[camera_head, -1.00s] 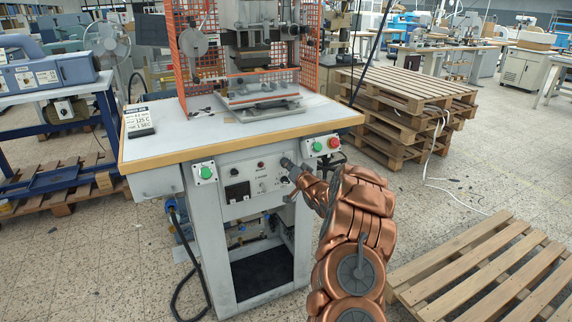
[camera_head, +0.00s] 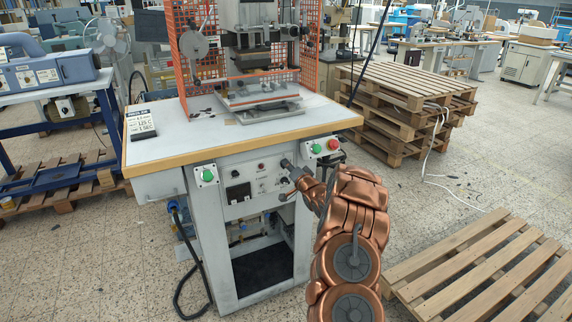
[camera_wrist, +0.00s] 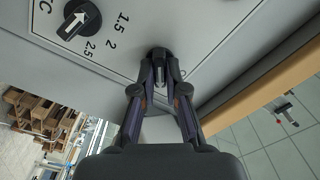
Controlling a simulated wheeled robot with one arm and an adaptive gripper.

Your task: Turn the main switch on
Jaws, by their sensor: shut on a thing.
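The main switch (camera_wrist: 159,52) shows in the wrist view as a small black knob with a light mark, on the grey front panel of the stamping machine. My gripper (camera_wrist: 160,72) is shut on this knob, one dark finger on each side of it. In the head view my gripper (camera_head: 285,178) is at the right part of the panel (camera_head: 217,228), below the table edge, and covers the switch. I cannot read the switch's on or off position.
A black dial (camera_wrist: 78,20) marked 1.5, 2 and 2.5 sits beside the switch. A green button (camera_head: 316,148) and red button (camera_head: 333,145) are just above my gripper. Another green button (camera_head: 207,175) is on the left. Pallets (camera_head: 490,270) lie at the right.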

